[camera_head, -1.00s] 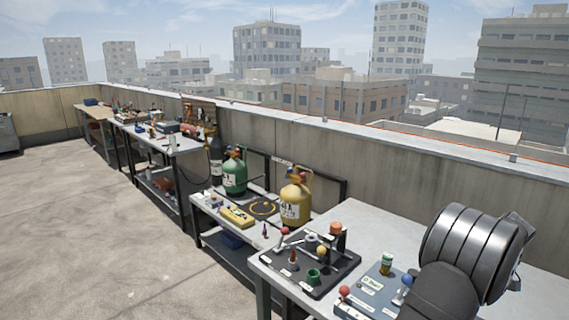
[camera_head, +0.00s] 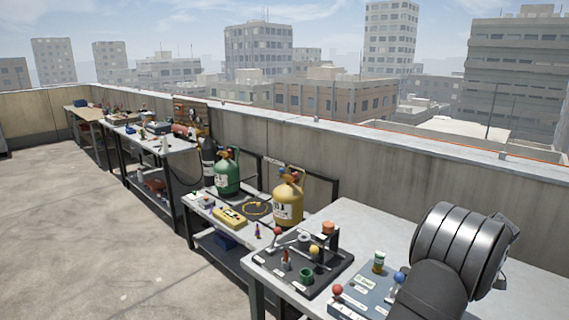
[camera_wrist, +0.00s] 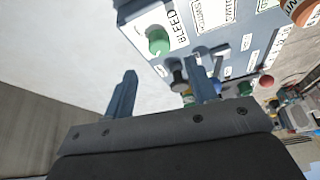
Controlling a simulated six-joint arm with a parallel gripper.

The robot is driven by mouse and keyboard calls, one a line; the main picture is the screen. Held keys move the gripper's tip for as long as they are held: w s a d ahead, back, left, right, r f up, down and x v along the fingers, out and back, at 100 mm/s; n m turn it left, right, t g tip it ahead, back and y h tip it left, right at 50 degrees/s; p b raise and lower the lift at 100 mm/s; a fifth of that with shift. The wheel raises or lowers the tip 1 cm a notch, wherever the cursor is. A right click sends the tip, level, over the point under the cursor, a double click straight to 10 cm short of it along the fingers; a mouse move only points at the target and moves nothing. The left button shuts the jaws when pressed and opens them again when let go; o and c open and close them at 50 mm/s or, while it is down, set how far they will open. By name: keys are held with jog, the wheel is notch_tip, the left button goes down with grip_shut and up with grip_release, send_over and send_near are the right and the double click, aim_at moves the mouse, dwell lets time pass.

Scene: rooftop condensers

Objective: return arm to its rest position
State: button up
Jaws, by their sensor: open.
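My gripper (camera_wrist: 160,68) shows in the wrist view, with its two blue-grey fingers apart and nothing between them. It is above a pale bench top, in front of a blue-grey panel (camera_wrist: 222,48) with a "BLEED" label and a green button (camera_wrist: 158,40). I cannot tell the exact gap, but neither finger clearly touches the panel. In the head view my arm fills the lower right, over the grey bench (camera_head: 385,225); the gripper itself is hidden there. The blue-grey panel (camera_head: 352,303), with a red knob (camera_head: 337,289) and a blue knob (camera_head: 399,277), sits partly behind the arm.
Yellow (camera_head: 288,203) and green (camera_head: 227,176) gas cylinders stand further back. A concrete parapet (camera_head: 400,175) runs behind; open floor (camera_head: 90,220) lies left.

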jog(key=x, duration=0.7)
jog(key=shift+a+f, duration=0.1)
jog(key=shift+r+m+t+h, duration=0.3)
jog(key=shift+m, duration=0.7)
jog(key=m+h, duration=0.1)
jog(key=m, duration=0.2)
jog(key=m+h, duration=0.1)
jog(key=m, duration=0.2)
jog(key=shift+h, duration=0.3)
jog(key=shift+a+m+h, duration=0.15)
jog(key=shift+m+h, duration=0.65)
jog(key=shift+m, duration=1.6)
jog(key=shift+m+g+h, duration=0.35)
jog(key=shift+m, duration=0.75)
jog(key=shift+m+g+h, duration=0.35)
jog(key=shift+m, duration=0.75)
jog(key=shift+m, duration=0.3)
jog(key=shift+n, duration=0.4)
jog(key=shift+n+t+y, duration=0.3)
jog(key=shift+n+y, duration=0.15)
jog(key=shift+n, duration=0.9)
jog(key=shift+n+t+y, duration=0.3)
jog(key=shift+n+y, duration=0.15)
jog(key=shift+n, duration=0.9)
